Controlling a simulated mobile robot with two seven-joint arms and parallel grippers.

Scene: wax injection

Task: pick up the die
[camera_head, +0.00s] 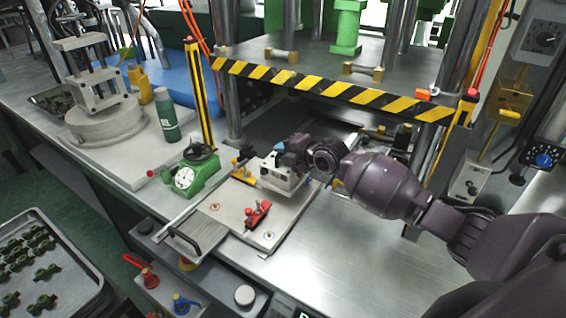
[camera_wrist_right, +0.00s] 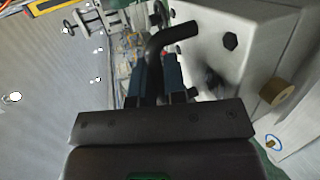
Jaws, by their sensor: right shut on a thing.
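The die (camera_head: 280,174) is a grey metal block on the pale plate (camera_head: 228,212) in front of the press in the head view. My right gripper (camera_head: 296,150) reaches in from the right and is at the die's top. In the right wrist view the die (camera_wrist_right: 225,45) fills the upper right, with a dark bolt head and a brass knob on it. There my right gripper (camera_wrist_right: 158,78) is shut on the die's black bent handle (camera_wrist_right: 175,36). I cannot tell whether the die is lifted off the plate. My left gripper is not in view.
A striped guard bar (camera_head: 330,88) crosses above and behind the die. A green dial gauge (camera_head: 190,177) stands left of it, and a red clamp (camera_head: 257,213) sits in front. A tray of green parts (camera_head: 50,265) is at lower left. Bare metal table (camera_head: 330,250) lies at front right.

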